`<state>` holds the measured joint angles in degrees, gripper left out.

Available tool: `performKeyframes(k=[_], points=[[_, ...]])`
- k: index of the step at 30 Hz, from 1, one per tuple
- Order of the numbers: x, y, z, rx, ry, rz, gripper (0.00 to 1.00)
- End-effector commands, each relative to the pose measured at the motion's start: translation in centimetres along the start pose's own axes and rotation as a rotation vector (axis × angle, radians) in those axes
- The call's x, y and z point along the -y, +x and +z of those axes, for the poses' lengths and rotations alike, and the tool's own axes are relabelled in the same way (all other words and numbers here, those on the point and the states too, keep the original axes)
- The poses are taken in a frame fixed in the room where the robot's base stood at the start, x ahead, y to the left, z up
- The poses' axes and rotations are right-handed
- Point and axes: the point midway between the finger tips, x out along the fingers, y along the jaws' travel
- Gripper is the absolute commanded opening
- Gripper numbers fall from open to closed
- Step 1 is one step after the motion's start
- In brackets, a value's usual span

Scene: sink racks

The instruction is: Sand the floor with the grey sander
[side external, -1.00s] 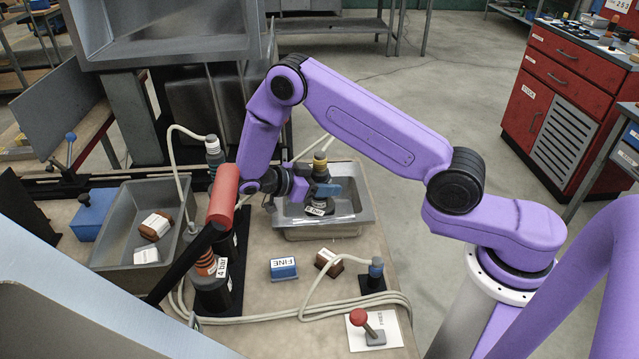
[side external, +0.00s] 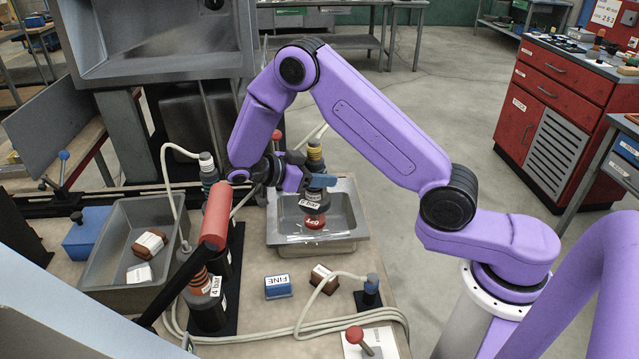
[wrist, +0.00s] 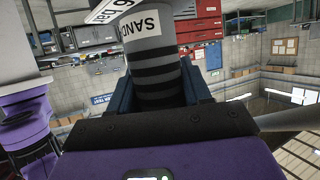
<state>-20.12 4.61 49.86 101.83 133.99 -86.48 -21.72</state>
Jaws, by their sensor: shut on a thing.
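My gripper (side external: 314,180) is shut on the grey sander (side external: 316,168). In the wrist view the sander (wrist: 155,70) stands between the blue fingers, a grey body with black bands and a label starting "SAND". The sander hangs over the grey metal basin (side external: 354,234), whose floor (side external: 338,210) shows around the pad. The pad looks raised above that floor; the exact gap is hard to tell.
A second grey basin (side external: 102,252) at left holds a brown block and a white block. A blue "FINE" block (side external: 278,287), a brown block (side external: 323,279) and looped hoses (side external: 310,326) lie in front.

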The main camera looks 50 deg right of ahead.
Motion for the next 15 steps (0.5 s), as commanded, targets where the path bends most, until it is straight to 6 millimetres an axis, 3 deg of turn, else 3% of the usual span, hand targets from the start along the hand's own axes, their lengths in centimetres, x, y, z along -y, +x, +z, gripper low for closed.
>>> performKeyframes(k=[15], points=[[0.0,-1.9,-4.6,0.000,0.003,-0.001,0.00]])
